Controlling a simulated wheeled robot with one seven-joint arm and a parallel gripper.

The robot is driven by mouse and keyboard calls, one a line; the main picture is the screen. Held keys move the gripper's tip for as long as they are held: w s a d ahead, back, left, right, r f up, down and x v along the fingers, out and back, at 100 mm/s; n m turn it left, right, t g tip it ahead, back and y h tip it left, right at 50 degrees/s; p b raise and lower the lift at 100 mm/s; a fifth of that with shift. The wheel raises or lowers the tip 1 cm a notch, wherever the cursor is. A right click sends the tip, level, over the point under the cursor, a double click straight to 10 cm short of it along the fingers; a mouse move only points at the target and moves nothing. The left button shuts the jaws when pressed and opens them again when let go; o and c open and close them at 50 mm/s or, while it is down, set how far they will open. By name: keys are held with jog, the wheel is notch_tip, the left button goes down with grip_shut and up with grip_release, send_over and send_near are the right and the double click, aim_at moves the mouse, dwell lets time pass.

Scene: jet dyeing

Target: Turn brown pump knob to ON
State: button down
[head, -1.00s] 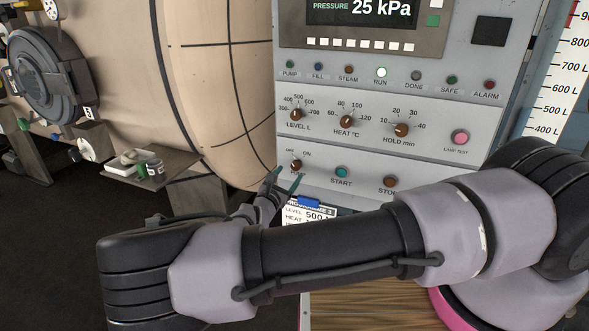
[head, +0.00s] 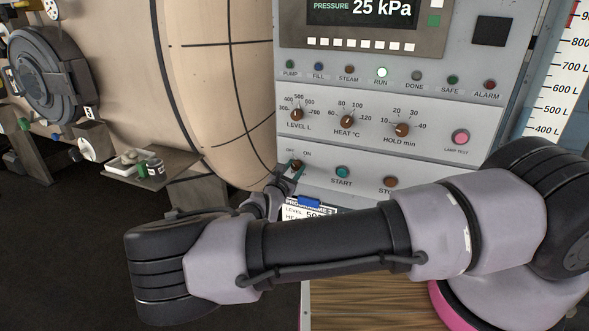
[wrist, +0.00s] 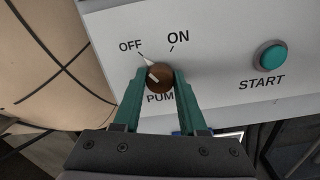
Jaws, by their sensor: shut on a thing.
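The brown pump knob (wrist: 159,78) sits on the grey panel between the teal fingers of my gripper (wrist: 158,88) in the wrist view. The fingers are shut on it from both sides. Its white pointer is turned toward the OFF mark, with the ON mark to the upper right. In the head view the knob (head: 296,164) shows at the lower left of the control panel, with my gripper (head: 291,175) reaching it from below. The fingers partly cover the PUMP label.
The green START button (wrist: 271,56) is right of the knob. The brown STOP button (head: 390,182) is further right, just above my arm. A programme card (head: 310,209) hangs below the panel. The rounded beige vessel (head: 220,90) stands close on the left.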

jog(key=shift+m, duration=0.3)
jog(key=m, duration=0.9)
jog(key=shift+m, duration=0.3)
jog(key=shift+f+m, duration=0.1)
jog(key=shift+m, duration=1.6)
jog(key=shift+c, duration=2.2)
grip_release()
jog(key=v, duration=1.1)
